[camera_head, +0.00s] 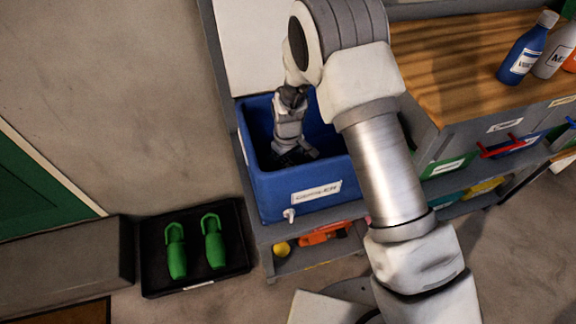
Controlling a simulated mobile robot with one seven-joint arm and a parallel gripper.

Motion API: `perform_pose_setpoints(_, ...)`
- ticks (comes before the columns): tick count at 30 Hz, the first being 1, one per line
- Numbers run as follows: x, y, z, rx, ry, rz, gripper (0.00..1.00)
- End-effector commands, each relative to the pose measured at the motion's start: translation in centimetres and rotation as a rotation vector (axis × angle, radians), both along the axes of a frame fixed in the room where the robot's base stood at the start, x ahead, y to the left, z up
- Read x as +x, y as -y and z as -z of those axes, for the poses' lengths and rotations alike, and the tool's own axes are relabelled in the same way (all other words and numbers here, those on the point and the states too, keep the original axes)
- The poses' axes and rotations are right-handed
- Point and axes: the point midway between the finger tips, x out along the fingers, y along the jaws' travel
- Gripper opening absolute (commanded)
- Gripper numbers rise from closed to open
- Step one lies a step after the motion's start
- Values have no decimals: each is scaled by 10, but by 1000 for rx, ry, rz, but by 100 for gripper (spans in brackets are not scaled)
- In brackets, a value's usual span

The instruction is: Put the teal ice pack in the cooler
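The cooler (300,189) is an open blue box with a white label and a small spigot on its front. It stands on a grey shelf unit at the middle of the head view. My gripper (292,160) reaches down inside the cooler, below its rim. The fingers are small and dark against the shaded inside, so I cannot tell whether they are open or shut. I see no teal ice pack; the cooler's floor is largely hidden by its walls and my gripper.
A wooden worktop (450,70) at the right holds a blue bottle (527,48) and other bottles. Bins sit under it. A black tray (193,284) with two green objects (176,255) lies on the floor at the left. An orange item (325,233) sits on the shelf below the cooler.

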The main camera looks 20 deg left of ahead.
Motion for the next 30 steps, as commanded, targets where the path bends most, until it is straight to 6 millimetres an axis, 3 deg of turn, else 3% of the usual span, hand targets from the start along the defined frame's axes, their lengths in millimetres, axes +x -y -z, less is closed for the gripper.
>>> perform_pose_setpoints(8, 0, 0, 8, 0, 0, 0, 0)
perform_pose_setpoints(9, 0, 0, 7, -1, -1, 0, 89)
perform_pose_setpoints(11, 0, 0, 7, -1, -1, 0, 100)
perform_pose_setpoints(19, 0, 0, 5, -1, -1, 0, 100)
perform_pose_setpoints(23, 0, 0, -5, 0, 0, 0, 100)
perform_pose_setpoints(30, 1, 0, -58, 2, 3, 0, 100)
